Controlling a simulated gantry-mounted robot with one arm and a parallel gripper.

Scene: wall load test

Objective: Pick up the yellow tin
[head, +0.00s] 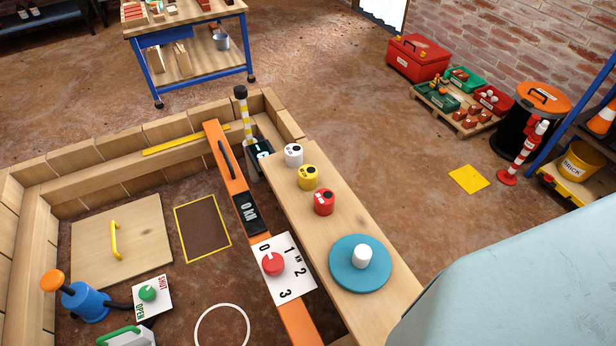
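The yellow tin (308,177) stands upright on the wooden plank shelf (345,226), in a row between a white tin (293,155) and a red tin (324,202). It is a short cylinder with a dark round mark and a small dark label on it. Small gaps separate the three tins. My gripper is not in view. A large pale blue surface fills the lower right corner and hides what lies behind it.
A blue disc with a white knob (361,257) sits nearer on the plank. An orange beam (232,172) with a dial plate (284,268) runs left of it. A striped post (243,112) stands behind the tins. Open floor (420,190) lies to the right.

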